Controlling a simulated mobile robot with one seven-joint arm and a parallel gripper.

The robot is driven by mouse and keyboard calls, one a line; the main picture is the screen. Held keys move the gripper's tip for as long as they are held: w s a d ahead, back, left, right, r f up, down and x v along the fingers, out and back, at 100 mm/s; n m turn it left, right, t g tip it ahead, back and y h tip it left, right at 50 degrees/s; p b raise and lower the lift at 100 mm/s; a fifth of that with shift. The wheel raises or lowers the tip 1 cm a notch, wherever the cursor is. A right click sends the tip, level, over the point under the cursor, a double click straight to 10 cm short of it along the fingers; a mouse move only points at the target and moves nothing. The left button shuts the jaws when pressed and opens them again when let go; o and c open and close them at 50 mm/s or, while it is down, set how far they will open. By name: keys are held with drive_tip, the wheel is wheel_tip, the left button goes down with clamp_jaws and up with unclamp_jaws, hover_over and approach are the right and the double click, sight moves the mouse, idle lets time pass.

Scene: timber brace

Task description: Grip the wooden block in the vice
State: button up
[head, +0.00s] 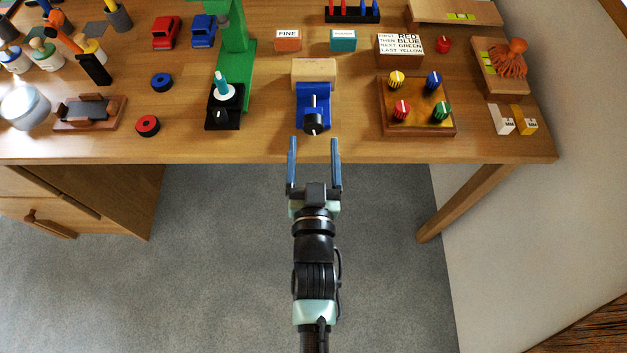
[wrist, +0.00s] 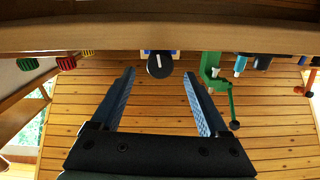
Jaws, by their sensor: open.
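The blue vice (head: 313,94) stands on the table near its front edge, with a black round knob (head: 313,124) facing me. The light wooden block (head: 314,70) sits at the top and back of the vice; I cannot tell whether the jaws touch it. In the wrist view the knob (wrist: 160,65) shows with a white line, and the block cannot be made out. My gripper (head: 314,148) is open and empty, in front of the table edge and in line with the knob. Its two blue fingers also show in the wrist view (wrist: 158,80).
A board with several coloured knobs (head: 443,121) stands right of the vice, and a green press-like stand (head: 236,50) on a black base stands left. Bare tabletop (head: 270,135) flanks the vice.

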drive_tip(key=s, duration=0.9)
drive_tip(key=shift+w+r, duration=0.1)
